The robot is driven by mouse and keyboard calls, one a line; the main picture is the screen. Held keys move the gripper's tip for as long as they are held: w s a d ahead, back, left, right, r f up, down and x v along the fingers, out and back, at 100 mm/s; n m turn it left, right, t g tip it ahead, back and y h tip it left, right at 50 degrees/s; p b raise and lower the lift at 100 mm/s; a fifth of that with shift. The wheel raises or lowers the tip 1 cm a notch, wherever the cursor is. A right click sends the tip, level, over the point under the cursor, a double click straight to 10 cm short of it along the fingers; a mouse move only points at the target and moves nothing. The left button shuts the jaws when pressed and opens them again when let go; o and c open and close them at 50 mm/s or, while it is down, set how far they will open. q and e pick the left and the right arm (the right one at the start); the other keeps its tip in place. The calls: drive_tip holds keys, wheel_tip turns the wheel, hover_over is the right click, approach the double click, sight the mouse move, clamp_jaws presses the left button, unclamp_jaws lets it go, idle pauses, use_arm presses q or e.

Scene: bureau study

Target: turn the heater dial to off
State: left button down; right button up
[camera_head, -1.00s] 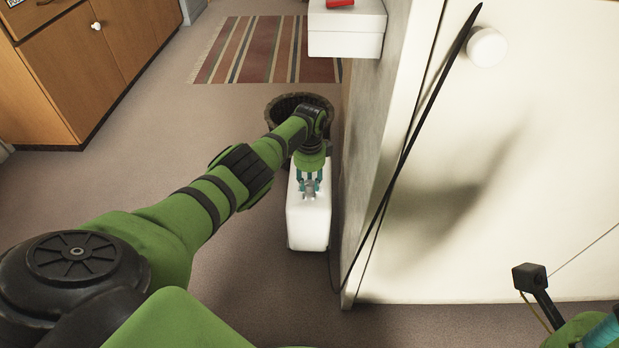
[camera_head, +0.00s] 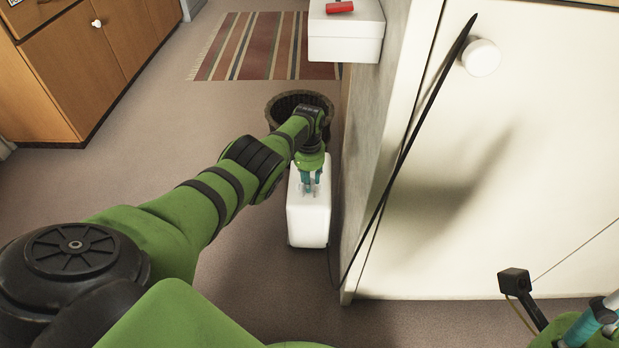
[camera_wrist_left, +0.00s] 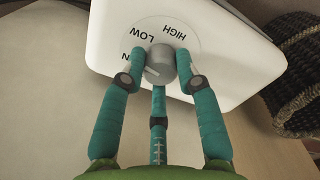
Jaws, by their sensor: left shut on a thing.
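The heater (camera_head: 308,225) is a white box on the floor beside the cabinet; its top also shows in the left wrist view (camera_wrist_left: 235,55). Its grey round dial (camera_wrist_left: 161,62) sits on a pale disc printed HIGH and LOW, with a third label partly hidden by a finger. A light line on the dial points to the lower left in the wrist view. My left gripper (camera_wrist_left: 160,68) has its teal fingers closed around the dial; it also shows over the heater in the head view (camera_head: 310,186). My right gripper (camera_head: 602,312) is only partly in view at the lower right.
A dark woven basket (camera_head: 290,100) stands just behind the heater. The white cabinet (camera_head: 520,180) with a round knob (camera_head: 481,57) is close on the right. A white box (camera_head: 345,35) lies above the basket. Open floor (camera_head: 100,180) lies to the left.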

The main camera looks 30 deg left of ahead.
use_arm(q)
drive_tip(key=shift+n, duration=0.9)
drive_tip(key=c, duration=0.9)
unclamp_jaws()
drive_tip(key=shift+r, duration=0.1)
drive_tip(key=shift+w+r, duration=0.1)
drive_tip(key=shift+r, duration=0.65)
wheel_tip(320, 180, up, 10)
drive_tip(key=shift+r, duration=0.15)
